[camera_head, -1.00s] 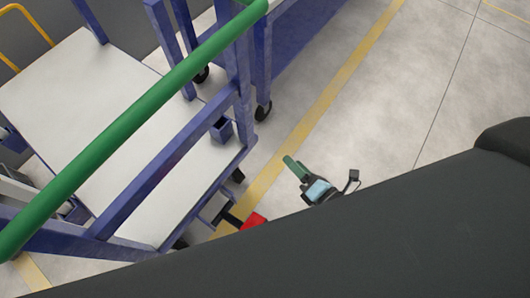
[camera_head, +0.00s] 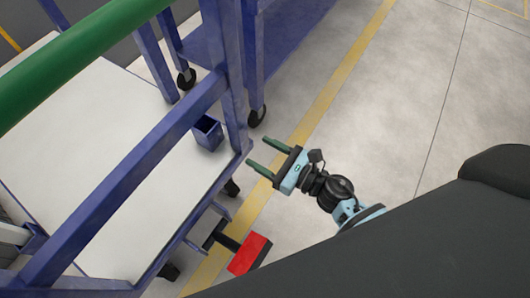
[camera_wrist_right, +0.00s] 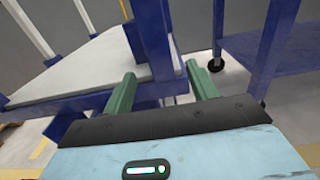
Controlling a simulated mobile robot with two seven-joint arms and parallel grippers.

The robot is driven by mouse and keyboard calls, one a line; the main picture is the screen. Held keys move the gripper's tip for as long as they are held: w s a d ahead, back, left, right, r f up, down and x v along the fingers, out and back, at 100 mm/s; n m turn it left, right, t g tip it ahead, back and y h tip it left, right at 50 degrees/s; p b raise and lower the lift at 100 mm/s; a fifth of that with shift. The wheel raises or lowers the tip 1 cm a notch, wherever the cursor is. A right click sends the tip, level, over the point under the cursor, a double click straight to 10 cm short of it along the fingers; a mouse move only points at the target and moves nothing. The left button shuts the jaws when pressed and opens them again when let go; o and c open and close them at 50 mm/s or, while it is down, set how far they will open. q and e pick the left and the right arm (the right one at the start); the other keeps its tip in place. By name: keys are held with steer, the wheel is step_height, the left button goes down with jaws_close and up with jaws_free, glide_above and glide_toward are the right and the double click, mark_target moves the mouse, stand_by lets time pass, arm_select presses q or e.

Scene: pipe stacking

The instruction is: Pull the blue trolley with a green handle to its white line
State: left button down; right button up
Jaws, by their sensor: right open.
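The blue trolley (camera_head: 133,165) with a white deck fills the left of the head view. Its green handle (camera_head: 75,55) runs diagonally across the upper left. My right gripper (camera_head: 257,152) is open and empty beside the trolley's near right corner, lower than the handle. In the right wrist view, its green fingers (camera_wrist_right: 160,70) are spread apart with the trolley's blue frame (camera_wrist_right: 150,40) beyond them. The handle does not show in that view. My left gripper is not in view. No white floor line can be made out.
A second blue cart (camera_head: 285,40) on black casters stands behind the trolley. A red-ended pedal or bar (camera_head: 250,253) sticks out low from the trolley's near side. A yellow line (camera_head: 330,90) crosses the floor. Bare grey floor (camera_head: 420,80) lies to the right.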

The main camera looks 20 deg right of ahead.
mark_target(245, 144)
steer(key=shift+b+x, duration=0.3)
steer(key=shift+x, duration=3.55)
jaws_close()
